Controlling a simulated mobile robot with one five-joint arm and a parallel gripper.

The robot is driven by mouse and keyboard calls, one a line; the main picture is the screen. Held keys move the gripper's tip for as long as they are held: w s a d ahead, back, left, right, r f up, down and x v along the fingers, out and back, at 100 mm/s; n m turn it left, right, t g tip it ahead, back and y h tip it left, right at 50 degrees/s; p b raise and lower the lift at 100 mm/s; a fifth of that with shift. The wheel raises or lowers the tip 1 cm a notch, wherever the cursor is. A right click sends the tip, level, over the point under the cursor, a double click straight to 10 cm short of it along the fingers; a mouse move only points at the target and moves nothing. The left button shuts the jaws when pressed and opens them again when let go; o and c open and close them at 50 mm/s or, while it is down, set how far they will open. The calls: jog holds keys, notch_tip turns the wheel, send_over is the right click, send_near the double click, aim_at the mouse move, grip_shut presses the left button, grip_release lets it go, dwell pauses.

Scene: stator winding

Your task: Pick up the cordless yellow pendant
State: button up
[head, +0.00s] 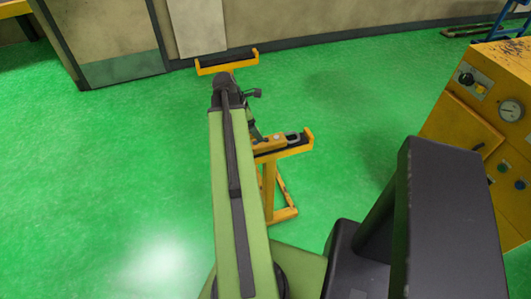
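A yellow pendant (268,144) with dark parts lies on the dark top of a small yellow stand (296,152), just right of my arm. A grey ring-like piece shows at its right end. My gripper (252,132) is at the end of my green arm, pointing down close to the pendant's left end. My arm hides part of the gripper and the left side of the stand. I cannot tell whether the gripper touches the pendant, or whether its fingers are open or shut.
Another yellow bracket with a dark top (228,63) stands beyond my arm near the wall. A yellow control cabinet (475,125) with a gauge and buttons is at the right. The green floor (120,170) is clear at the left.

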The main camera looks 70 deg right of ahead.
aim_at(266, 140)
jog(key=b+x, duration=0.7)
jog(key=x, duration=0.3)
jog(key=shift+s+d+f+b, duration=0.1)
jog(key=shift+s+d+b, duration=0.1)
jog(key=shift+b, duration=0.15)
jog(key=shift+r, duration=0.2)
jog(key=shift+c, duration=0.4)
grip_shut()
